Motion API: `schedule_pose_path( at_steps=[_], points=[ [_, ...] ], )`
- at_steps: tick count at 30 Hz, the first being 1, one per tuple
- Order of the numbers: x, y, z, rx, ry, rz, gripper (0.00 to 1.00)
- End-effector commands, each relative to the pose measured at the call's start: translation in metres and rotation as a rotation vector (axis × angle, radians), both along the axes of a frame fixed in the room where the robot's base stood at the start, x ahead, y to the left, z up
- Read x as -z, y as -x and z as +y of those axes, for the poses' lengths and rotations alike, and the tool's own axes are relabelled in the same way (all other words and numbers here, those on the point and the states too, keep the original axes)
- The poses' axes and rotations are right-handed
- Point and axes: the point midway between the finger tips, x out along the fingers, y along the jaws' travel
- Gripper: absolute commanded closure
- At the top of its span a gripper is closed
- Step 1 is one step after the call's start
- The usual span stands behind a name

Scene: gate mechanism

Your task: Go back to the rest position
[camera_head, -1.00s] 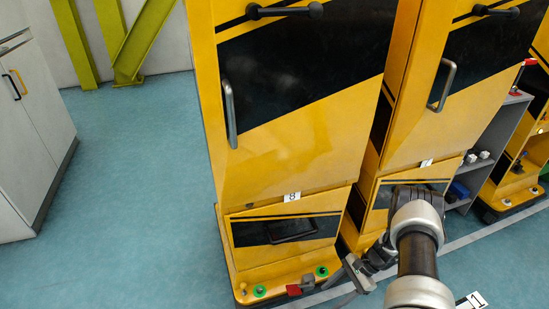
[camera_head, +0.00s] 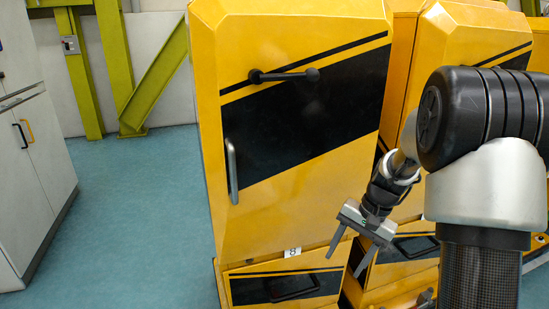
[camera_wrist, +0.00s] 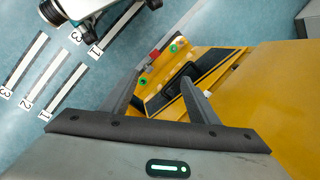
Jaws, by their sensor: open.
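My gripper (camera_head: 349,254) is open and empty in the head view, its two fingers spread and pointing down in front of the yellow cabinets. In the wrist view my gripper (camera_wrist: 160,90) also shows open, with nothing between the fingers. The nearest yellow cabinet (camera_head: 290,190) has a black diagonal band, a grey vertical handle (camera_head: 232,170) and a dark horizontal lever (camera_head: 285,75). Its door looks shut. Below it is a lower yellow panel with a recessed dark handle (camera_head: 294,287). My arm hides much of the second cabinet (camera_head: 405,75).
A white cupboard (camera_head: 35,170) stands at the left. Green beams (camera_head: 85,80) stand by the back wall. Blue floor (camera_head: 140,210) is open between cupboard and cabinet. In the wrist view, a red block (camera_wrist: 154,54) and green buttons (camera_wrist: 174,47) sit on the cabinet base.

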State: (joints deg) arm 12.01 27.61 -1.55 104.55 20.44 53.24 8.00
Motion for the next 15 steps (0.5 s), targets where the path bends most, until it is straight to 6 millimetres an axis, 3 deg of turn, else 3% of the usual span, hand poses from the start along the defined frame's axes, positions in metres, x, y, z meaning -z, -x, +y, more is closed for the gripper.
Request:
schedule_pose_path(
  at_steps=[1,6,12,15],
  points=[
    [-0.029,0.01,0.007,-0.04,0.026,-0.045,0.45],
    [-0.101,0.055,0.023,-0.172,0.112,-0.172,0.45],
    [-0.157,0.119,0.037,-0.318,0.221,-0.32,0.45],
    [-0.172,0.147,0.041,-0.376,0.27,-0.382,0.45]
  ],
)
